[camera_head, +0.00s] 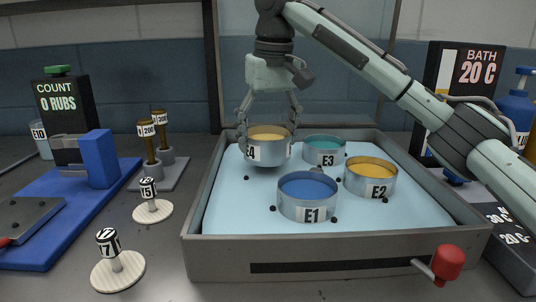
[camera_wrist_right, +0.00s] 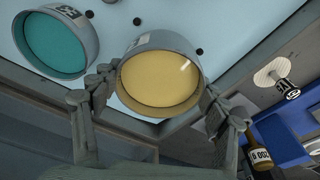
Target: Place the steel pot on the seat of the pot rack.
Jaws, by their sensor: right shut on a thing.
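A steel pot (camera_head: 268,152) with yellow contents and a partly hidden label hangs upright in my right gripper (camera_head: 268,122), whose fingers close on opposite sides of its rim. The same pot shows in the right wrist view (camera_wrist_right: 160,78) between the fingers. It is at the back left of a grey, pale-blue-floored box (camera_head: 330,268); I cannot tell whether its base touches the floor. Small black studs dot this floor. No part is labelled as the pot rack. My left gripper is not in view.
Pots E1 (camera_head: 307,200), E2 (camera_head: 370,180) and E3 (camera_head: 323,152) stand in the box, E3 close right of the held pot. A red knob (camera_head: 447,262) juts from the front wall. Stamps 5 (camera_head: 148,192) and 7 (camera_head: 109,250) stand left of the box.

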